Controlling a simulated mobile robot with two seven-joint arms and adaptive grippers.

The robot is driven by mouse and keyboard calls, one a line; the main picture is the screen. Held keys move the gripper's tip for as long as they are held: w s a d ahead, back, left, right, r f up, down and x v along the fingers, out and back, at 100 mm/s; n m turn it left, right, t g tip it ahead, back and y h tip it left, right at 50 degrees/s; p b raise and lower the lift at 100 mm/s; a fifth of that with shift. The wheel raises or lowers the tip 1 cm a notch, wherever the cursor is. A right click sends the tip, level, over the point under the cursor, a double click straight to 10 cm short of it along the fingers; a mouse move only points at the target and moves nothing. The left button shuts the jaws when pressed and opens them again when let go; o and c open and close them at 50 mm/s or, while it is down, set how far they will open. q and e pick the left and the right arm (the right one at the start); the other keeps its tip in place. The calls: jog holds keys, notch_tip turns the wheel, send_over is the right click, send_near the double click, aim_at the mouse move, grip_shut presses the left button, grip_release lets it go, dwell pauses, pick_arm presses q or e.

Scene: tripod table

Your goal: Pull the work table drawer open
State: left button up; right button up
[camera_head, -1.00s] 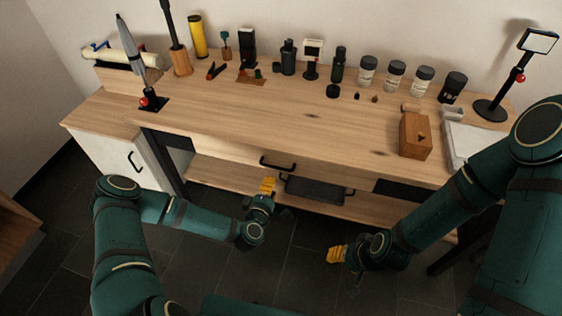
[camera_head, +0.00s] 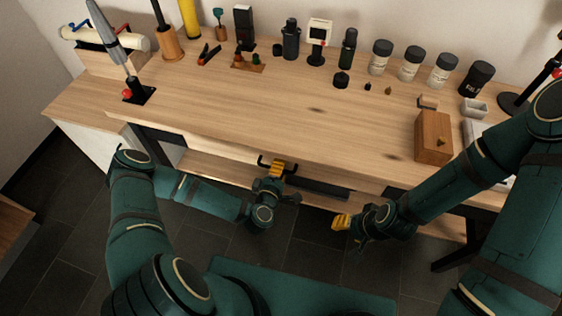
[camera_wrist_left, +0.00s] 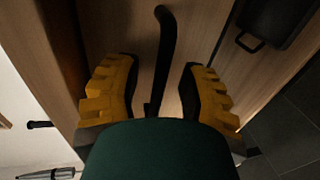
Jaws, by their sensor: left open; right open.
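The work table (camera_head: 230,105) has a light wood top, with the drawer under its front edge. The drawer's black bar handle (camera_head: 262,162) shows beside my left gripper (camera_head: 277,169), which covers part of it. In the left wrist view, the dark handle (camera_wrist_left: 164,50) stands between the two yellow fingers of my open left gripper (camera_wrist_left: 155,90), with gaps on both sides. The wooden drawer front (camera_wrist_left: 200,30) lies behind it. The drawer looks shut, though the arm hides part of its front. My right gripper (camera_head: 341,221) is open and empty, in front of the table.
A dark tray-like container with its own handle (camera_wrist_left: 250,42) is close to the right of the left gripper. A wooden box (camera_head: 433,138), several jars and bottles stand on the tabletop. The middle of the top is clear. Dark floor lies in front.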

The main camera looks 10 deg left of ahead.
jog(key=shift+w, duration=0.1)
pick_arm(q)
grip_shut()
